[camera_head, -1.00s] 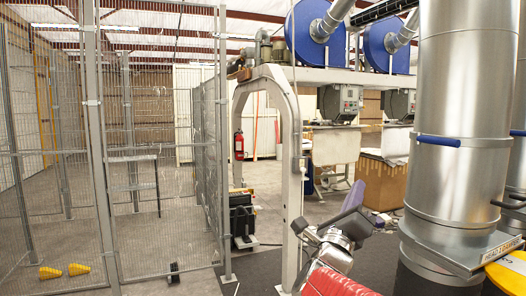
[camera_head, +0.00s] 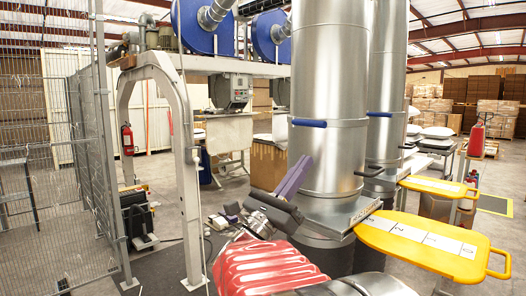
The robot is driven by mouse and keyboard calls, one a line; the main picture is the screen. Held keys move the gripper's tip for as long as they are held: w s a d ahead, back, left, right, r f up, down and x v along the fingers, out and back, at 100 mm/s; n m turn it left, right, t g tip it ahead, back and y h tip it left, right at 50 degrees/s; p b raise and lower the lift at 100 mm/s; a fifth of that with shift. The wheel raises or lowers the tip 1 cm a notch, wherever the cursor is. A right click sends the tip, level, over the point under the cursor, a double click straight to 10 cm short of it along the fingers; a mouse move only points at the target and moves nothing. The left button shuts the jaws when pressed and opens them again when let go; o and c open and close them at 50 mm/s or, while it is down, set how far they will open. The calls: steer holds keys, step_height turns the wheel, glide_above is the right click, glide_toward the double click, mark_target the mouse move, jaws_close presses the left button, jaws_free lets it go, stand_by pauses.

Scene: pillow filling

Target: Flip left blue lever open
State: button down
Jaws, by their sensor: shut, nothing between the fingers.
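The left blue lever (camera_head: 308,122) lies sideways across the front of the nearer silver cylinder (camera_head: 325,60), at a band around it. A second blue lever (camera_head: 379,114) is on the silver cylinder behind and to the right (camera_head: 386,60). My gripper (camera_head: 303,163) points upward and is shut and empty. It appears below the left lever and slightly left of it in the picture, apart from it. My arm's red ribbed cover is at the bottom centre.
Yellow boards (camera_head: 425,245) and (camera_head: 436,187) stick out to the right of the cylinders. Pallets of boxes (camera_head: 488,90) stand at the far right.

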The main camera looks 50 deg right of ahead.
mark_target(322, 138)
steer(key=x, duration=0.9)
steer(key=shift+s+d+r, duration=0.15)
steer(key=shift+d+r, duration=0.1)
steer(key=shift+d, duration=0.05)
steer(key=shift+a, duration=0.3)
steer(key=shift+d, duration=0.25)
steer(key=shift+g, duration=0.4)
